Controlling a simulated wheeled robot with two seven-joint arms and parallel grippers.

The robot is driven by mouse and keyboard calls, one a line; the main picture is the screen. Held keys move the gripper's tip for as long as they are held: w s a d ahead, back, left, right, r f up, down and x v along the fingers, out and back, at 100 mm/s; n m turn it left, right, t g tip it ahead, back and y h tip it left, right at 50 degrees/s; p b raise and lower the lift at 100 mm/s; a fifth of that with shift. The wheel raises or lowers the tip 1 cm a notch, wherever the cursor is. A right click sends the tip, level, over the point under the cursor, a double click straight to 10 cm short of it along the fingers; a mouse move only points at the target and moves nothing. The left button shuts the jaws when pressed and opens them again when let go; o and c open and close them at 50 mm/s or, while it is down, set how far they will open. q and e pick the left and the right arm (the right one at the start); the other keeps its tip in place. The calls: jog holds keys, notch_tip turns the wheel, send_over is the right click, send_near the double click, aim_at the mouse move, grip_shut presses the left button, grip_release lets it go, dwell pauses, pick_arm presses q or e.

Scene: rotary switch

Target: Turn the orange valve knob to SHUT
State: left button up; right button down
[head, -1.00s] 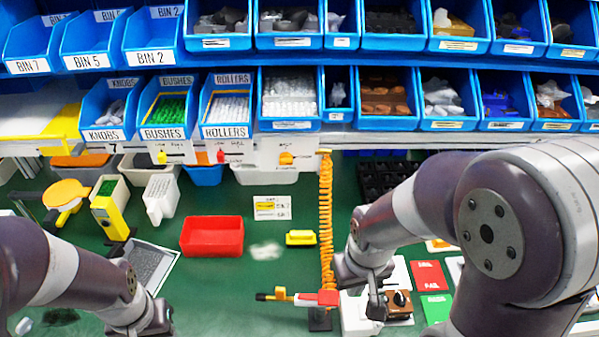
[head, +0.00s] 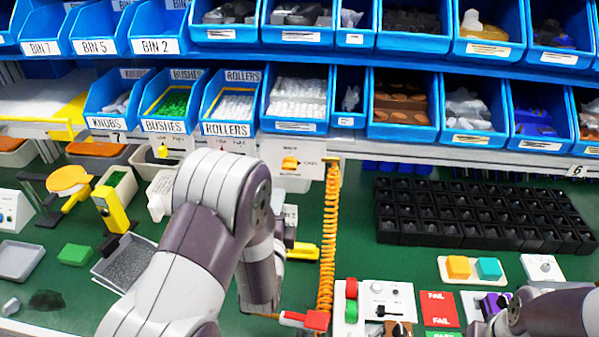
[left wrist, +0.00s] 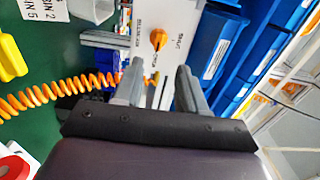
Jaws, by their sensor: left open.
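The orange valve knob (head: 290,163) sits on a white panel (head: 307,153) below the blue bins. It also shows in the left wrist view (left wrist: 158,41), with the word SHUT to its right and what looks like OPEN below it. Its long side seems to lie toward OPEN. My left gripper (left wrist: 158,72) is open and empty, its two fingers pointing toward the panel with the knob ahead, apart from them. In the head view my left arm hides this gripper. My right gripper (head: 480,326) is partly visible at the bottom right; its jaws are unclear.
An orange coiled hose (head: 327,235) hangs beside the panel. Blue bins (head: 296,98) overhang it. Below are a yellow block (head: 305,251) and a red-ended tool (head: 312,319). A black tray (head: 480,215) stands at right.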

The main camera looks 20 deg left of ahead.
aim_at(289, 169)
pick_arm(q)
jog(key=x, duration=0.3)
jog(key=p+x, duration=0.1)
jog(key=x, duration=0.3)
jog(key=p+x, duration=0.1)
jog(key=x, duration=0.2)
jog(key=shift+w+d, duration=0.25)
jog(key=shift+d, duration=0.05)
jog(key=shift+w+a, duration=0.3)
jog(key=shift+w, duration=0.15)
jog(key=shift+w+d, duration=0.15)
jog(key=shift+w, duration=0.05)
grip_shut()
